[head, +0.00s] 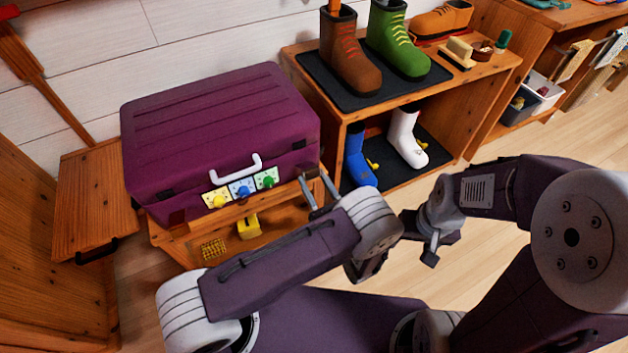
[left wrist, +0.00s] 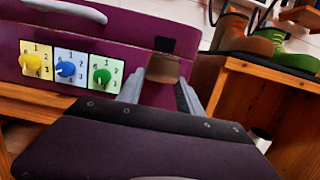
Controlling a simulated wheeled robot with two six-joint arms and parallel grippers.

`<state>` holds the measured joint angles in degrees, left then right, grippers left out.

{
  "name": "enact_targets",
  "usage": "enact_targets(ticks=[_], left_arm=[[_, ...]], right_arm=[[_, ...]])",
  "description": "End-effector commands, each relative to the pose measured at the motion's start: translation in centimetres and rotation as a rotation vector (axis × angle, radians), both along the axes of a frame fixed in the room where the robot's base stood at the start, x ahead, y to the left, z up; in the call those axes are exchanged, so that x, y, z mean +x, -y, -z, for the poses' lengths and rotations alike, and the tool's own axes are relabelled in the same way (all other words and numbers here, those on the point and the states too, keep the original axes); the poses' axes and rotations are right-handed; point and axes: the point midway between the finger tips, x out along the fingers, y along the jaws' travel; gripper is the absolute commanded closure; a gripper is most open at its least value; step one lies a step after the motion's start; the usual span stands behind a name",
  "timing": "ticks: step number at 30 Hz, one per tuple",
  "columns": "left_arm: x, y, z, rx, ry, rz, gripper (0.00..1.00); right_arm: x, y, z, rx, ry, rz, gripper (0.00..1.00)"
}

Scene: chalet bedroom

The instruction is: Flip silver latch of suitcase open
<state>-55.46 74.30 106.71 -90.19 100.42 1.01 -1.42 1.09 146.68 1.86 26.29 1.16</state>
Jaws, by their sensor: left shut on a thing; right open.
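The purple suitcase (head: 225,120) lies closed with its white handle (head: 238,166) on the front. Three dials, yellow (left wrist: 38,66), blue (left wrist: 70,68) and green (left wrist: 104,74), sit below the handle. My left gripper (head: 314,186) is at the suitcase's front right corner. In the left wrist view its fingers (left wrist: 160,92) are on both sides of the latch and shut on it; the contact itself is partly hidden. My right gripper (head: 432,240) is open and empty, away from the suitcase.
The suitcase rests on a low wooden bench (head: 178,236) with a yellow object (head: 248,228) below. A wooden shoe rack (head: 460,100) with boots stands close on the right. Open floor lies right of my arms.

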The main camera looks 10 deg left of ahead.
Motion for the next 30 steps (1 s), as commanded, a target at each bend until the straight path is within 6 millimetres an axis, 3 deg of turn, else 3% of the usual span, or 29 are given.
enact_targets(ticks=[30], left_arm=[[0.08,-0.15,0.89,0.034,0.048,-0.002,1.0]], right_arm=[[0.0,0.0,0.84,0.0,0.0,0.0,0.35]])
